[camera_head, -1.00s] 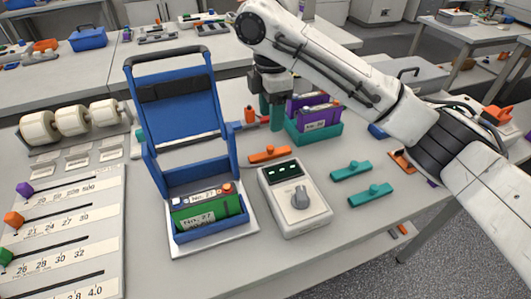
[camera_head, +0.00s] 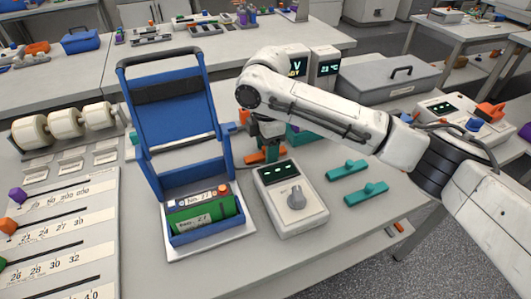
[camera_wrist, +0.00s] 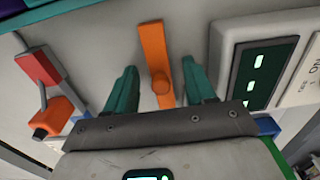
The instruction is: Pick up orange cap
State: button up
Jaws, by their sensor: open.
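The orange cap (camera_wrist: 154,50), a flat bar with a round knob, lies on the table between my fingers in the wrist view. In the head view the orange cap (camera_head: 257,156) shows partly, behind the grey instrument and partly hidden by my gripper (camera_head: 270,145). In the wrist view my gripper (camera_wrist: 160,80) is open, with one teal finger on each side of the cap and a visible gap on both sides. I cannot tell how far the fingertips are above the table.
The grey instrument with a dial (camera_head: 292,200) stands close to the cap. The blue open-lidded box (camera_head: 205,235) with a green battery is to the left. Two teal caps (camera_head: 347,170) lie to the right. An orange and red item (camera_wrist: 40,68) lies left in the wrist view.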

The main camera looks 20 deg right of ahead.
grip_shut()
dwell(0.5)
jog(key=shift+r, duration=0.15)
